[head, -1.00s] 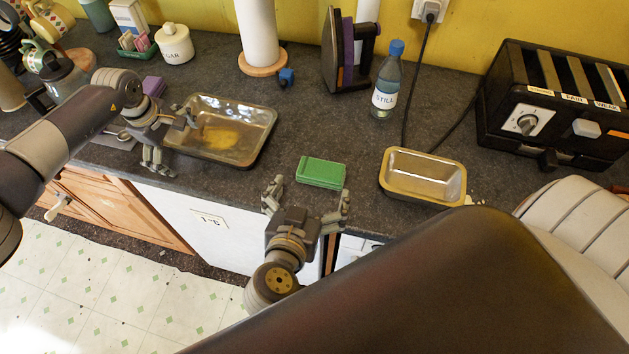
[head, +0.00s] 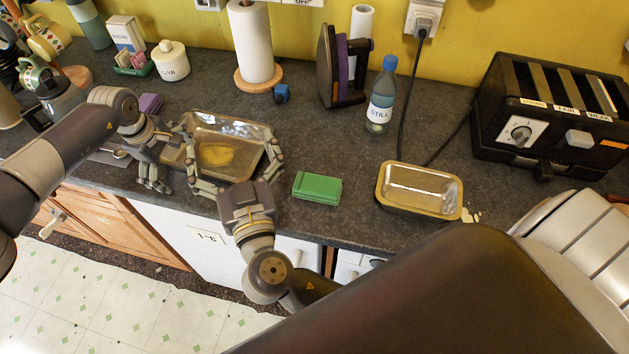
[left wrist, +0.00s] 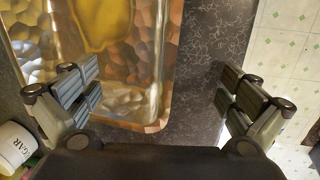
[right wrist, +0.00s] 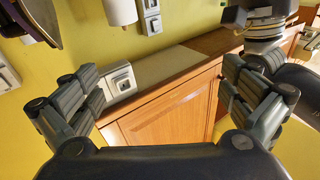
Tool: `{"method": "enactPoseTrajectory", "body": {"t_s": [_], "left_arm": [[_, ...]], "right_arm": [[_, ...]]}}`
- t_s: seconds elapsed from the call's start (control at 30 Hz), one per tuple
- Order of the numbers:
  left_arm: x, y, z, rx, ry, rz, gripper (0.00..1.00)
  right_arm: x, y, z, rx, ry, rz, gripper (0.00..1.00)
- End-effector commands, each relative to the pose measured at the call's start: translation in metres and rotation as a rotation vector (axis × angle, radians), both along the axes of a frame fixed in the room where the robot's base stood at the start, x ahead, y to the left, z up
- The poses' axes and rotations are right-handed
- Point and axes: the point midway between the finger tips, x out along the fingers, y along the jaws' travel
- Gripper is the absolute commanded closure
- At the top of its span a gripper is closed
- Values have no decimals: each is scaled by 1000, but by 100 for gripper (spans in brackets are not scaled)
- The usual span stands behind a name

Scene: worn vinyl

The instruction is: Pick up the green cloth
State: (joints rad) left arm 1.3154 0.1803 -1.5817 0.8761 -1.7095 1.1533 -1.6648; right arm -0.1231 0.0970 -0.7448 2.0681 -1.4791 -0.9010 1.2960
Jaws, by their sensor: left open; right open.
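The green cloth (head: 317,188) looks like a folded flat block, lying on the dark worktop near its front edge in the head view. It does not show in either wrist view. My right gripper (head: 234,158) is open and empty, left of the cloth, in front of the metal tray. My left gripper (head: 172,163) is open, further left at the tray's left side, close to the right gripper's left finger. In the left wrist view its spread fingers (left wrist: 160,88) have the tray's edge and worktop beyond. In the right wrist view the spread fingers (right wrist: 162,85) face the wall and cupboard.
The metal tray (head: 250,132) has a yellow patch inside. A loaf tin (head: 422,183) stands right of the cloth. Behind are a bottle (head: 381,98), an iron (head: 328,70), a paper roll (head: 250,45) and a black toaster (head: 540,110). The worktop around the cloth is clear.

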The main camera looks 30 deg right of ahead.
Motion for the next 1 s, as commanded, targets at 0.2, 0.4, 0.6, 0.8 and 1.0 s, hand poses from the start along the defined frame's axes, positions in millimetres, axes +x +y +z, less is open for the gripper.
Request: {"method": "enactPoseTrajectory", "body": {"t_s": [0.2, 0.4, 0.6, 0.8, 1.0], "left_arm": [[0, 0, 0, 0, 0, 0, 0], [0, 0, 0, 0, 0, 0, 0], [0, 0, 0, 0, 0, 0, 0], [0, 0, 0, 0, 0, 0, 0], [0, 0, 0, 0, 0, 0, 0]], "right_arm": [[14, 66, 57, -164, -225, 322, 0], [3, 123, 82, -347, -373, 612, 0], [-20, 165, 79, -562, -462, 891, 0], [-41, 183, 51, -805, -480, 1152, 0], [-54, 173, 9, -1065, -418, 1384, 0]]}}
